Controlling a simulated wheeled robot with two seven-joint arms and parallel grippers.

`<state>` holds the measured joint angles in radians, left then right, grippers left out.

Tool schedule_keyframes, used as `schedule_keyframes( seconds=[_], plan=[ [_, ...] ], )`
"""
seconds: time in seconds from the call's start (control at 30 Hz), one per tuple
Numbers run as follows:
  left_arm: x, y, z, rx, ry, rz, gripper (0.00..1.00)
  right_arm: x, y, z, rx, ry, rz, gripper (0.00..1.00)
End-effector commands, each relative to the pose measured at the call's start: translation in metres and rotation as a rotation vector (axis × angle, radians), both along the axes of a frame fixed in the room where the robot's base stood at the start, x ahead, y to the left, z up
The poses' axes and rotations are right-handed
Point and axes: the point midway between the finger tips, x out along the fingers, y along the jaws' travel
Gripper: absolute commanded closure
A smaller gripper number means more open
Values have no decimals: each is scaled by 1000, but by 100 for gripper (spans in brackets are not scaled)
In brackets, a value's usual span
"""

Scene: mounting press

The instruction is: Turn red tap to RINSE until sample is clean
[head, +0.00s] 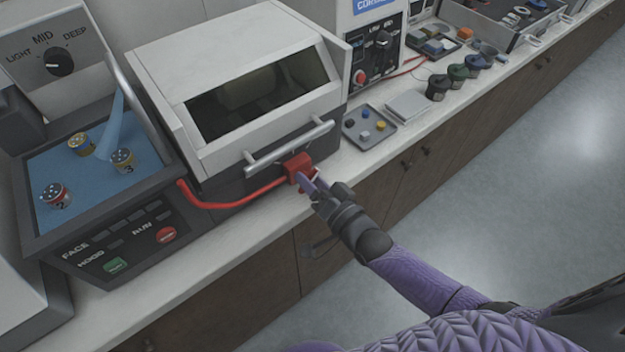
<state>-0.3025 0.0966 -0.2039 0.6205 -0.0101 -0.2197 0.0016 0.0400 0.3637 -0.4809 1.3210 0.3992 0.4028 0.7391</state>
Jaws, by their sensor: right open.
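The red tap (297,166) sits on the front of the white cabinet with the dark window, below its bar handle. A red hose (225,205) runs from it to the left. My right gripper (312,184) is open with its fingertips right at the tap; whether they touch it I cannot tell. The tap's lettering is not readable. In the blue-floored basin (45,165) at left are three round samples: a yellow-topped one (80,144), one marked 3 (122,161) and a red-ringed one marked 2 (56,195). A pale blue stream falls near them. My left gripper is not in view.
The cabinet (200,50) has a protruding bar handle (290,148) just above my right gripper. A panel with a green button (115,265) and a red button (166,235) fronts the basin. A small tray (385,138) of coloured pieces lies to the right. Open floor lies right.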

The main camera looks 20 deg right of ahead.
Motion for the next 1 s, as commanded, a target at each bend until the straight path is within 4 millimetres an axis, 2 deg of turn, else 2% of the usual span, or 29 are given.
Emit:
schedule_keyframes(
  seconds=[0.17, 0.4, 0.53, 0.67, 1.0],
  plan=[
    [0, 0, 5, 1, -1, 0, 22, -12, -5, 1, 0, 1, 0, 40],
    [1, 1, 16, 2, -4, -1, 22, -67, -24, 1, -1, 3, 0, 40],
    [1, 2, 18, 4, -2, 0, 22, -87, -31, 0, -1, 2, 1, 40],
    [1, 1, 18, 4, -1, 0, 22, -94, -34, 0, 0, 0, 0, 40],
    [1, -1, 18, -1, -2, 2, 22, -93, -34, 0, 0, 0, 0, 40]
  ],
)
